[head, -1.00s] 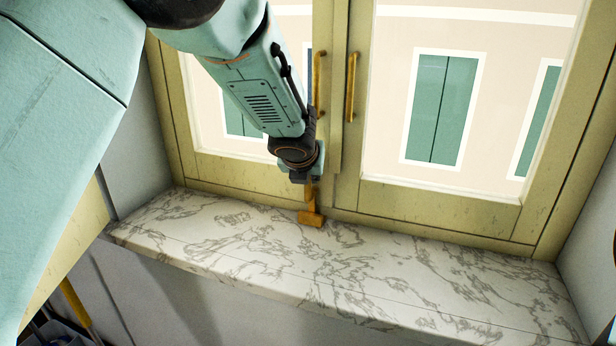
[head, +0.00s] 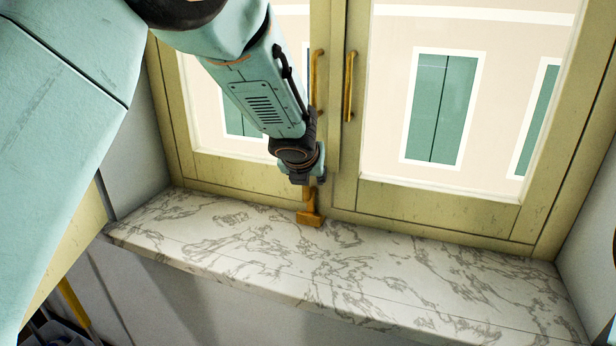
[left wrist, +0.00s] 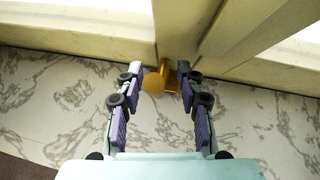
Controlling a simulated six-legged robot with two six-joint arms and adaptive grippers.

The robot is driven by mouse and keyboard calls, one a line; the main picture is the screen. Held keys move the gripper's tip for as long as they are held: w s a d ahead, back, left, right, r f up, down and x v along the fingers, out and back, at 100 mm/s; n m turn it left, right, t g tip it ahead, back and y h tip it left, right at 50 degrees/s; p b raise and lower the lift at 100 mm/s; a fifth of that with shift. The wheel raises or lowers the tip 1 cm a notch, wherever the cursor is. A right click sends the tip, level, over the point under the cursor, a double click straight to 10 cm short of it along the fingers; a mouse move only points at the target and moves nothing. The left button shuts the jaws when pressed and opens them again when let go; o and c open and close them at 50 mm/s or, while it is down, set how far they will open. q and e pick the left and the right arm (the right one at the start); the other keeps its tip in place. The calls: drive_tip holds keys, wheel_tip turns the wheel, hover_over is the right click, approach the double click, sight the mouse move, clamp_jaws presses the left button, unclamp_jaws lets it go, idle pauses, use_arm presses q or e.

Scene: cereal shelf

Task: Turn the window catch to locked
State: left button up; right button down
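The window catch is a small brass piece at the foot of the window's middle joint. In the head view its base (head: 309,218) shows at the back edge of the sill, with its upper part hidden behind my left gripper (head: 308,183). In the left wrist view the catch (left wrist: 156,83) shows a round knob and a bar. My left gripper (left wrist: 163,76) points at it with its two fingers apart, one on each side of the catch. The fingers do not look clamped on it. My right gripper is not in view.
The marble sill (head: 400,268) is bare to the right of the catch. Two upright brass handles, the left one (head: 317,80) and the right one (head: 349,85), are on the window frames above. The wall closes in at both ends.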

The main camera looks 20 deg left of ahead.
use_arm(q)
drive_tip(key=shift+s+a+r, duration=0.1)
drive_tip(key=v, duration=1.2)
idle(0.6)
idle(0.4)
